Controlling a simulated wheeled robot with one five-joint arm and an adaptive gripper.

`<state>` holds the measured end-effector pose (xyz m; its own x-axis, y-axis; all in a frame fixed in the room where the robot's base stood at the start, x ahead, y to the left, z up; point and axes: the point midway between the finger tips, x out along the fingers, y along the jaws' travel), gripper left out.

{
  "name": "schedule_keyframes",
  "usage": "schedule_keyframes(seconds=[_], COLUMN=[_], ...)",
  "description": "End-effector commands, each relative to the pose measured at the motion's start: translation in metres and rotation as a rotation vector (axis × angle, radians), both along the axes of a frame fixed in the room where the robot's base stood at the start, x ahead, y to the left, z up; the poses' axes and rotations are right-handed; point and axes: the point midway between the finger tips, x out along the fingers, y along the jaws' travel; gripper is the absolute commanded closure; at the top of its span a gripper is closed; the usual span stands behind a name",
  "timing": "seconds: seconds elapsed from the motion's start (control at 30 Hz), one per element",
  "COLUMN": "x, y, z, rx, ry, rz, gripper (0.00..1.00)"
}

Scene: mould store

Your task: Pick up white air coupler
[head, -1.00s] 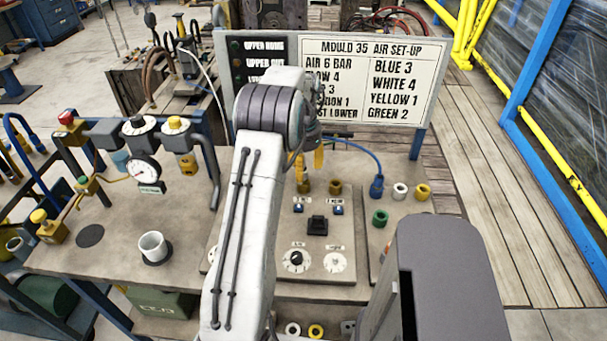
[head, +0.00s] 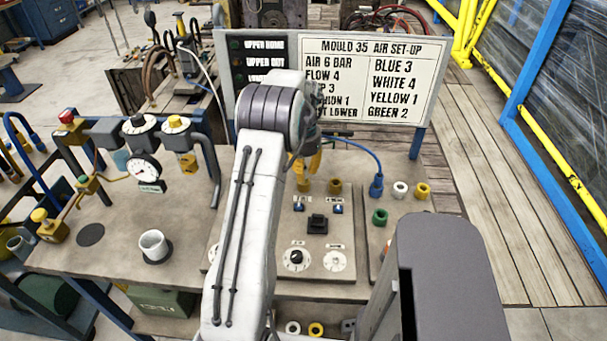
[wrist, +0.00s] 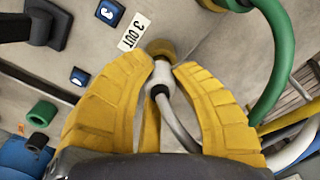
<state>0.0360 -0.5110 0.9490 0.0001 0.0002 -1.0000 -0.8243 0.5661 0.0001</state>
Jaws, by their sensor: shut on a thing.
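The white air coupler (wrist: 160,82) is between the tips of my gripper's yellow fingers in the wrist view, with a whitish hose curving down from it. My gripper (wrist: 161,70) is shut on it. A brass fitting (wrist: 161,48) lies just beyond the coupler; I cannot tell whether they touch. In the head view my gripper (head: 309,168) is low over the back of the bench panel, partly behind my arm, and the coupler cannot be made out there.
A green hose (wrist: 278,60) runs close by the right finger. White (head: 400,190), yellow (head: 422,191) and green (head: 380,217) rings sit at the panel's right, beside a blue coupler (head: 376,186) on its hose. The set-up board (head: 370,80) stands behind. A white cup (head: 154,246) is at left.

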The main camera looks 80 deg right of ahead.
Motion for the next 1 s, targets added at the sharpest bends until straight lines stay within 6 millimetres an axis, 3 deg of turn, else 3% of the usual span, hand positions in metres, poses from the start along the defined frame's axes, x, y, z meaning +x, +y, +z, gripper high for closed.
schedule_keyframes(seconds=[0.13, 0.67, 0.87, 1.0], x=[0.000, 0.000, 0.000, 0.000], y=[0.000, -0.001, -0.001, -0.001], z=[0.000, 0.004, 0.021, 0.044], rx=[0.000, -0.002, -0.004, -0.006], ry=[0.000, 0.000, 0.000, 0.000], rz=[0.000, 0.000, 0.000, 0.000], gripper=[1.00, 1.00, 1.00, 1.00])
